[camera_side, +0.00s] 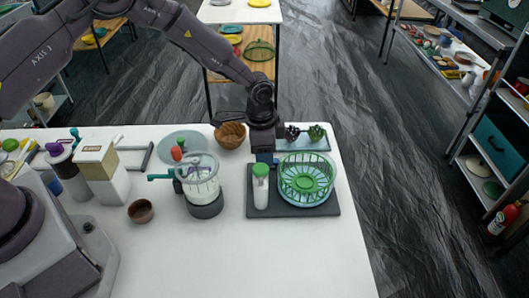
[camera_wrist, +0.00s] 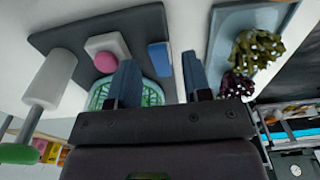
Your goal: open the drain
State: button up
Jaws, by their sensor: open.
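A dark base (camera_side: 323,208) on the white table carries a green slatted basket in a clear bowl (camera_side: 305,180) and a white cylinder with a green cap (camera_side: 261,187). In the wrist view, a pink knob (camera_wrist: 106,62) on a white piece and a blue block (camera_wrist: 159,58) show at the base (camera_wrist: 60,38). I cannot tell which part is the drain. My gripper (camera_side: 265,158) is open, pointing down at the back of the base, behind the capped cylinder.
A blue-grey tray (camera_side: 312,146) with green and purple vegetables (camera_side: 316,133) lies close beside my gripper. A wooden bowl (camera_side: 230,134) and a hand-cranked container (camera_side: 202,182) stand to the left. The front of the table is clear.

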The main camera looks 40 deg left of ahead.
notch_tip(320, 180, up, 12)
jog(key=shift+s+a, duration=0.25)
jog(key=shift+a, duration=0.05)
jog(key=s+a+r+n+t, duration=0.1)
jog(key=s+a+r+n, duration=0.1)
jog(key=s+r, duration=0.4)
jog(key=s+a+r+n+t, duration=0.2)
jog(key=s+r, duration=0.5)
jog(key=s, duration=0.5)
jog(key=s+a+r+n+t, duration=0.2)
jog(key=s+a+r+n, duration=0.2)
jog(key=s, duration=0.6)
notch_tip(320, 180, up, 3)
jog(key=shift+f+n+y, duration=0.15)
jog(key=shift+n+y, duration=0.15)
jog(key=shift+n, duration=0.2)
